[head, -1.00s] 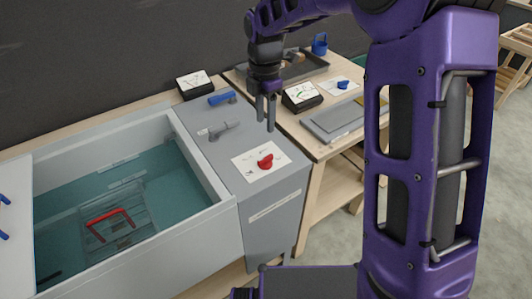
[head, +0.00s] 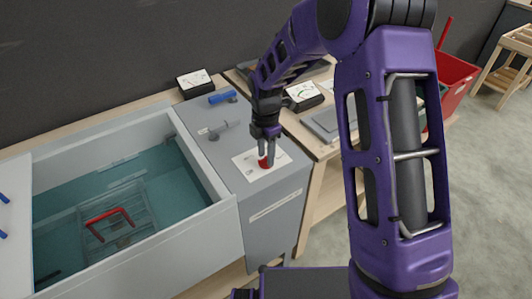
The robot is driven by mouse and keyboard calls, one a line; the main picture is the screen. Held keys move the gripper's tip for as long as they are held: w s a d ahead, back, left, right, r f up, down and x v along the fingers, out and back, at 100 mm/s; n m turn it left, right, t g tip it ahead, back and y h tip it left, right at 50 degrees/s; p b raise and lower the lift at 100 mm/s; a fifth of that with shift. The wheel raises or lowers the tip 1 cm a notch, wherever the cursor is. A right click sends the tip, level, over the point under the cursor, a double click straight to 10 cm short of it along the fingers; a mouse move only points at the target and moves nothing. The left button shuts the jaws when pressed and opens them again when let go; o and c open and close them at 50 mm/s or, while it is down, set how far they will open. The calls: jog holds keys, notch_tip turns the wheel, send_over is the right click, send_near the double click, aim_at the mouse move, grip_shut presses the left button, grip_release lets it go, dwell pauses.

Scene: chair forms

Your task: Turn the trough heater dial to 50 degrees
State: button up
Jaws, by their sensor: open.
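The red dial (head: 262,162) sits on a white scale plate (head: 250,172) on top of the grey heater cabinet (head: 270,205), at the right end of the trough (head: 215,221). My gripper (head: 266,160) points down at the dial, with its open fingers at either side of it. The fingers partly hide the dial, and I cannot tell whether they touch it. The scale marks are too small to read, so the dial's setting cannot be told.
A blue-handled lever (head: 222,97) and a grey lever (head: 222,129) stand on the cabinet behind the dial. A gauge (head: 194,82) stands behind them. The trough holds water and a wire rack with a red handle (head: 108,215). A wooden bench stands right of the cabinet.

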grip_shut()
